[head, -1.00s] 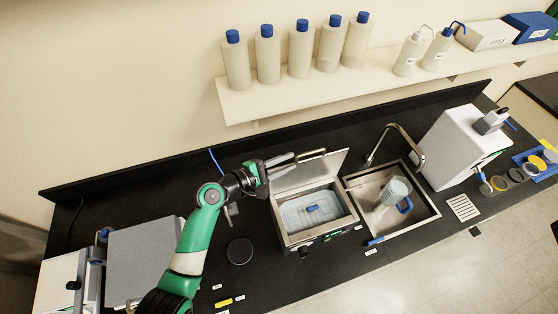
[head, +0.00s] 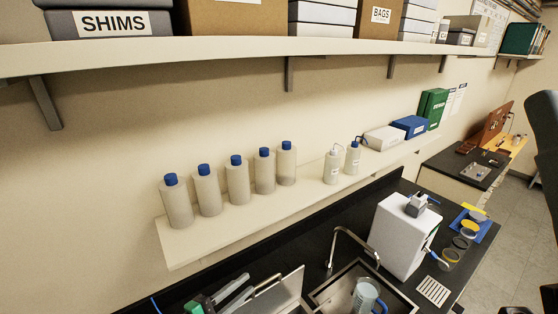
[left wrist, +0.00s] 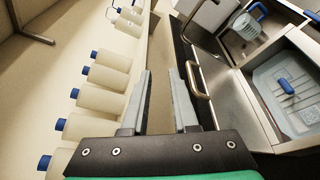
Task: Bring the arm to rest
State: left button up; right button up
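My left gripper (head: 234,292) shows at the bottom edge of the head view, with most of its arm out of frame. In the left wrist view its two grey fingers (left wrist: 160,88) stand apart with nothing between them. It is beside the raised metal lid (head: 282,293) of the bath. The lid's bar handle (left wrist: 198,80) is just right of the fingers in the left wrist view, and I see no grip on it. My right gripper is not in view.
A shelf of blue-capped bottles (head: 207,190) runs along the wall behind the gripper. The bath (left wrist: 295,85) holds a tray with a blue handle. A sink (head: 335,290) with a tap and a jug (head: 364,297) lies to the right, then a white instrument (head: 398,235).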

pick_arm(q)
jog(key=s+r+m+t, duration=0.2)
jog(key=r+m+t, duration=0.25)
jog(key=r, duration=1.05)
jog(key=s+r+m+t, duration=0.25)
jog(key=r+m, duration=0.25)
jog(key=r, duration=1)
jog(key=s+a+r+m+t+y, duration=0.3)
jog(key=s+a+r+m, duration=0.1)
jog(key=s+r, duration=0.2)
jog(key=s+a+r+m+t+y, duration=0.4)
jog(key=s+r, duration=0.3)
jog(key=r, duration=0.1)
jog(key=shift+s+r+t+y, duration=0.15)
jog(key=shift+r+t+y, duration=0.15)
jog(key=shift+r, duration=0.05)
jog(key=shift+f+m, duration=0.15)
jog(key=shift+m, duration=0.1)
